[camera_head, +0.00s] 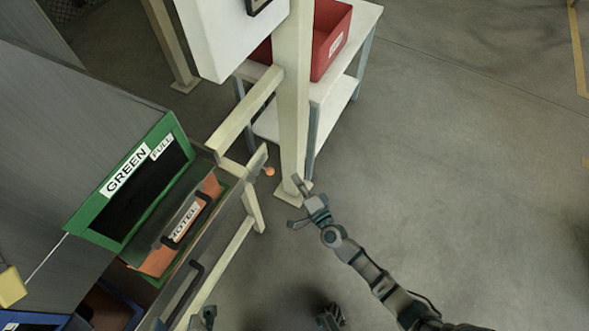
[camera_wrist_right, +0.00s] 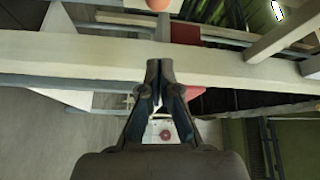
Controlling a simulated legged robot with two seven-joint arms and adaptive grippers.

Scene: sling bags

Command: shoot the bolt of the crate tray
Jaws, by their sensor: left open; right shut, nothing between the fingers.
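An orange crate tray (camera_head: 157,262) labelled HOTEL, with a dark handle, sits in the green-framed bay at the left. A round orange knob (camera_head: 269,171), apparently the bolt's, is by the end of the pale rail beside the tray; it also shows at the top edge of the wrist view (camera_wrist_right: 158,4). My right gripper (camera_head: 299,184) is right of and slightly below the knob in the head view, apart from it. Its fingertips (camera_wrist_right: 158,66) meet, with nothing between them. My left gripper (camera_head: 205,318) is only partly visible at the bottom edge. The bolt's shaft is not clear.
A cream post (camera_head: 292,100) stands just beyond my right gripper. A pale beam (camera_wrist_right: 70,55) crosses behind the fingers in the wrist view. A white table (camera_head: 335,85) with a red bin (camera_head: 331,45) stands at the back. The floor at the right is clear.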

